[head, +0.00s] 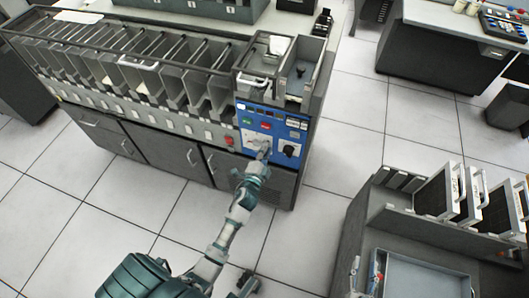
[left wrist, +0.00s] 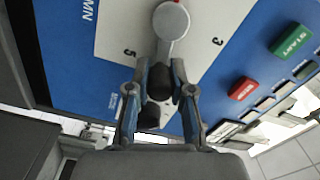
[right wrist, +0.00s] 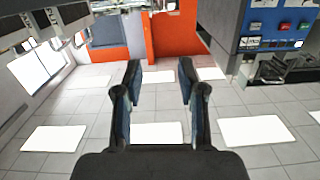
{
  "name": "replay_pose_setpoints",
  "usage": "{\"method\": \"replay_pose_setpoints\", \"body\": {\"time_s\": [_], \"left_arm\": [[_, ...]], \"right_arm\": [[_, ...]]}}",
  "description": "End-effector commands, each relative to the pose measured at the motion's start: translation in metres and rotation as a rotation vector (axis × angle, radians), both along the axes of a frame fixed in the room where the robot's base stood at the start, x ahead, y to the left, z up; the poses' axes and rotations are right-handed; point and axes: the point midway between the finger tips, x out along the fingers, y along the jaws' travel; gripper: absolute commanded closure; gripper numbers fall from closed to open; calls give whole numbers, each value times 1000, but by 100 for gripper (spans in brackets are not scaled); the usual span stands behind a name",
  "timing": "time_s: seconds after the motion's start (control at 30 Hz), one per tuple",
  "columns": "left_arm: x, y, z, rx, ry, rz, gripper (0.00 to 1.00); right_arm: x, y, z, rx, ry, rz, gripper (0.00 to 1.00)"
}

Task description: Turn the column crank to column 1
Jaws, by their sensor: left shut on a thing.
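The column crank (left wrist: 172,22) is a grey arm with a round hub and a red spot, on a pale dial plate (left wrist: 115,38) set in the blue panel (left wrist: 65,45). The numbers 3 and 5 show on the plate; the number 1 is not visible. My left gripper (left wrist: 161,78) is shut on the crank's black knob (left wrist: 160,84), its fingers on either side. In the head view the left gripper (head: 261,152) reaches the blue panel (head: 268,118) and covers most of the crank. My right gripper (right wrist: 161,70) is open and empty above the floor.
Green START (left wrist: 292,40) and red (left wrist: 242,88) buttons sit near the crank. A black rotary knob (head: 289,150) is right of the dial. A card sorter with several bins (head: 130,75) extends left. A grey cart (head: 415,235) stands at right. Tiled floor between is clear.

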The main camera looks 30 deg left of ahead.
Motion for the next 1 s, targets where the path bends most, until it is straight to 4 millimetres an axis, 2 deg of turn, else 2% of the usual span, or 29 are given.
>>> {"method": "replay_pose_setpoints", "body": {"time_s": [0.1, 0.5, 1.0], "left_arm": [[0, 3, 8, -93, -25, 5, 100], [-2, 7, 13, -300, -70, 4, 100], [-2, 8, 11, -348, -77, 5, 100]], "right_arm": [[-4, -3, -11, -30, 102, -2, 60], [-26, -15, -51, -105, 373, -7, 60], [-32, -18, -61, -121, 438, -9, 60]]}}
